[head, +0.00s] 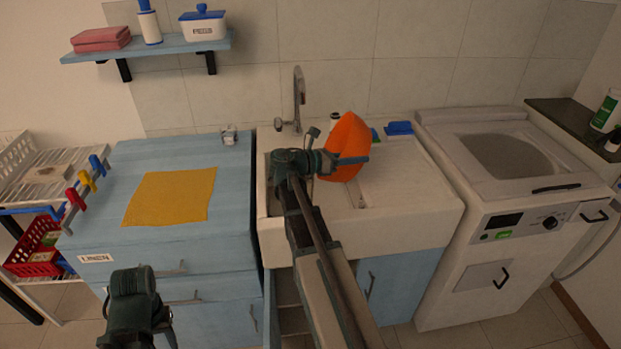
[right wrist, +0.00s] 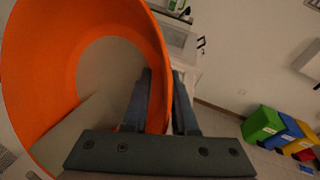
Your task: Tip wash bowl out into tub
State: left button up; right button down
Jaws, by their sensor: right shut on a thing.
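My right gripper (head: 350,161) is shut on the rim of the orange wash bowl (head: 349,133). It holds the bowl tilted on its side above the white tub (head: 410,235) of the sink. In the right wrist view the bowl (right wrist: 158,35) fills the left side, with its rim between the two fingers (right wrist: 160,100). A pale grey-brown area shows inside the bowl; I cannot tell whether it is water. My arm hides part of the tub's basin. My left gripper (head: 165,325) is low at the left, in front of the blue cabinet, its jaws unclear.
A tap (head: 299,98) rises behind the tub. Blue items (head: 399,128) lie on its back edge. A yellow cloth (head: 170,196) lies on the blue counter (head: 228,190) to the left. A washing machine (head: 530,245) stands to the right. A shelf (head: 160,47) hangs above.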

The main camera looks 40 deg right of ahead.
aim_at(347, 151)
jog(key=shift+w+a+r+n+g+h+b, duration=0.3)
jog(key=shift+w+a+r+h+b, duration=0.35)
jog(key=shift+a+r+h, duration=0.1)
dwell(0.6)
jog(key=shift+w+a+r, duration=0.15)
jog(key=shift+w+a, duration=0.1)
jog(key=shift+a, duration=0.05)
jog(key=shift+w+a+r+n+h+b, duration=0.4)
jog(key=shift+w+a+h+b, duration=0.15)
jog(key=shift+a+b, duration=0.15)
jog(key=shift+w+a+r, duration=0.1)
jog(key=shift+w+a, duration=0.05)
jog(key=shift+w, duration=0.05)
jog(key=shift+w+a+r+h+b, duration=0.15)
jog(key=shift+w+a+h+b, duration=0.1)
jog(key=shift+h+b, duration=0.2)
